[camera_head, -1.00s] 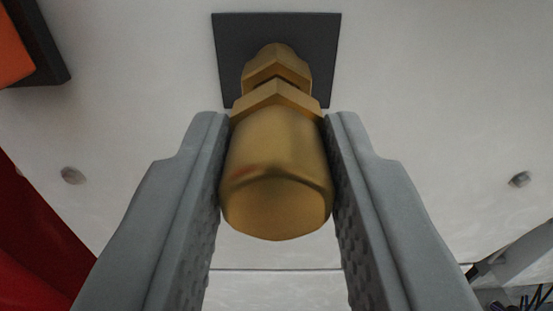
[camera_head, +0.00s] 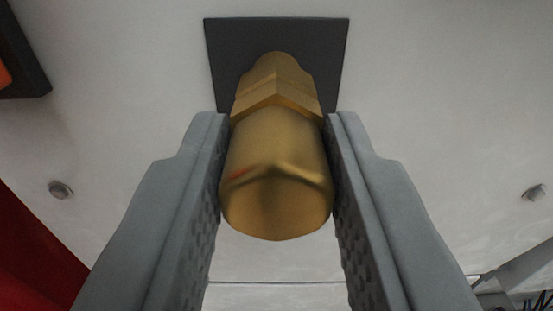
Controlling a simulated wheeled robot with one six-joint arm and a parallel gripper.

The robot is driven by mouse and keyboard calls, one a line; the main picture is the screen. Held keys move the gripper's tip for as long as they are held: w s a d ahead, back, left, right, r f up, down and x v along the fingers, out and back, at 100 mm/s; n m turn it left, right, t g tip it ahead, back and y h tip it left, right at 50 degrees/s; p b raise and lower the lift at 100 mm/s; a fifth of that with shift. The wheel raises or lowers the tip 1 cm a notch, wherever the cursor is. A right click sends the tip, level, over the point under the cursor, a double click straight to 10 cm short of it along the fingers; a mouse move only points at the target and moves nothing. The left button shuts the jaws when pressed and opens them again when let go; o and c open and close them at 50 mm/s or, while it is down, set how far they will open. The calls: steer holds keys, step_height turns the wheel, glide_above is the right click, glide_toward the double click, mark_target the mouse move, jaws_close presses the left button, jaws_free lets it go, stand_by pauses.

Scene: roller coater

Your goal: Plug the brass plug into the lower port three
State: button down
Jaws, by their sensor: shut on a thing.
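The brass plug (camera_head: 277,175) is held between the two grey fingers of my gripper (camera_head: 277,150), which is shut on its wide rounded body. The plug's hexagonal collar (camera_head: 277,93) points away from me toward a dark square plate (camera_head: 222,50) on a pale panel. A brass fitting (camera_head: 278,64) shows at the plate beyond the collar, directly in line with the plug. The collar and the fitting overlap in the picture, and I cannot tell whether they touch. The port opening itself is hidden behind the plug. No port number is visible.
The pale panel (camera_head: 440,90) is mostly bare. Small round screws sit at left (camera_head: 60,190) and right (camera_head: 534,194). A dark block with orange (camera_head: 22,60) is at the upper left. A red surface (camera_head: 35,260) is at the lower left, and a grey bar with wires (camera_head: 520,275) at the lower right.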

steer(key=c, duration=1)
jaws_free()
steer(key=shift+c, duration=0.2)
steer(key=shift+s, duration=0.1)
steer(key=s, duration=1.7)
steer(key=shift+s, duration=0.15)
